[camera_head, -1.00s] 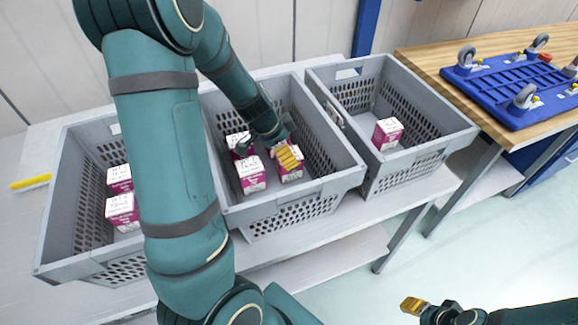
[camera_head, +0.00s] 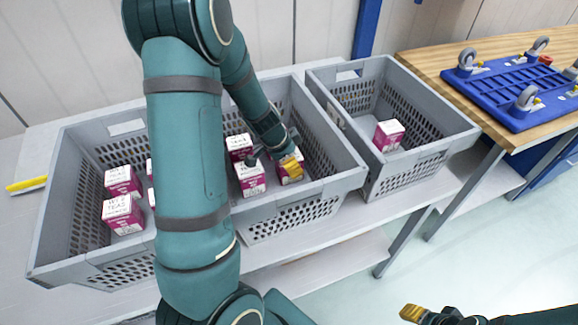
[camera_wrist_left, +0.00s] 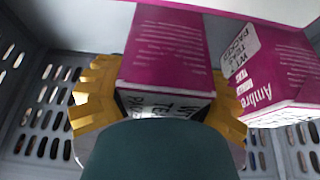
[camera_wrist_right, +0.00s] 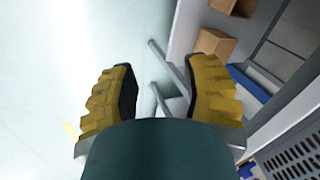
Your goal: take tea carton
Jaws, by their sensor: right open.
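White-and-magenta tea cartons stand in three grey crates. My left gripper (camera_head: 289,163) reaches down into the middle crate (camera_head: 345,180), at its right-hand carton (camera_head: 287,177). In the left wrist view, that carton (camera_wrist_left: 167,50) lies between the open yellow fingers (camera_wrist_left: 160,100), one on each side; I cannot tell whether they touch it. A second carton (camera_wrist_left: 283,80) is close beside the right finger. Two more cartons, (camera_head: 250,178) and (camera_head: 239,146), stand left of the gripper in the middle crate. My right gripper (camera_wrist_right: 160,90) is open and empty, away from the crates.
The left crate (camera_head: 50,215) holds several cartons, partly hidden by my left arm. The right crate (camera_head: 440,140) holds one carton (camera_head: 389,135). A wooden table (camera_head: 430,62) with a blue wheeled dolly (camera_head: 510,90) stands right. Floor below right is clear.

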